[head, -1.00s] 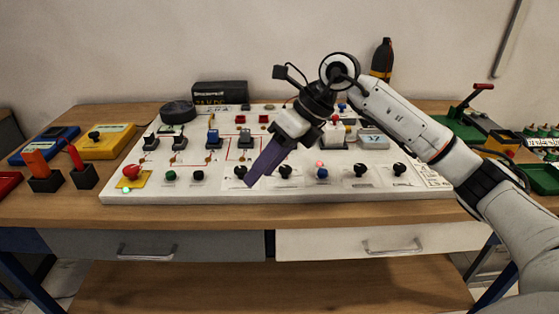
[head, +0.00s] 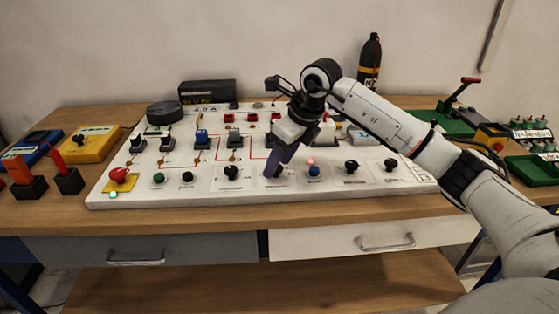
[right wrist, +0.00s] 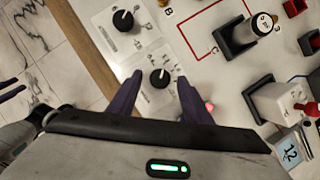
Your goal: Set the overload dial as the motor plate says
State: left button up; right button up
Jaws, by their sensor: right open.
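A row of black dials runs along the front of the white panel (head: 205,197); I cannot read which is the overload dial. My right gripper (head: 277,170) points down over the second dial from the left in that row and mostly hides it in the head view. In the right wrist view, this dial (right wrist: 160,78) with a white pointer line lies between the open fingertips, with space on both sides. Another dial (right wrist: 123,20) stands beside it, also seen in the head view (head: 232,173). No motor plate text is legible.
A red mushroom button (head: 119,174) is at the panel's left. Several switch blocks (head: 201,137) rise behind the row. The table's front edge is clear.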

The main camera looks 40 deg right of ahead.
jog(key=shift+f, duration=0.1)
jog(key=c, duration=1)
jog(key=shift+c, duration=0.3)
